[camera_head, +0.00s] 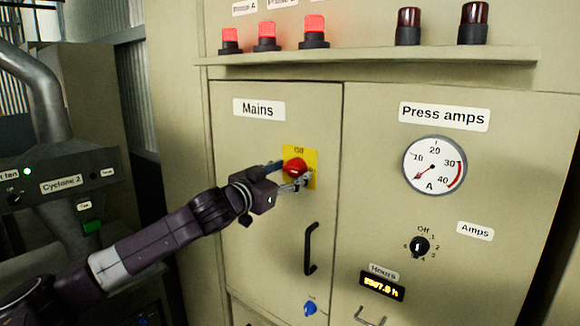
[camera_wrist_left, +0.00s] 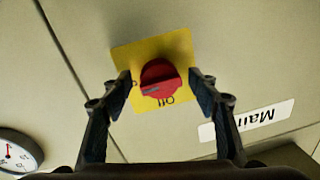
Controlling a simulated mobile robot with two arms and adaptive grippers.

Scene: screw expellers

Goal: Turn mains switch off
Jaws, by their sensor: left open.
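The mains switch (camera_head: 294,167) is a red rotary knob on a yellow plate (camera_head: 314,156), under the "Mains" label (camera_head: 259,109) on a beige cabinet door. "Off" is printed at the plate's top in the head view. In the left wrist view the knob (camera_wrist_left: 161,83) appears upside down, with "Off" below it. My left gripper (camera_head: 290,176) is at the switch, and its fingers partly cover the knob and plate. In the wrist view the left gripper (camera_wrist_left: 163,90) is open, one finger on each side of the knob, with gaps visible. My right gripper is not in view.
A black door handle (camera_head: 311,248) and a blue knob (camera_head: 309,307) are below the switch. To the right are an ammeter (camera_head: 434,165) and a black selector (camera_head: 419,246). A shelf (camera_head: 370,56) with several lamps juts out above. Cyclone panel (camera_head: 63,184) stands left.

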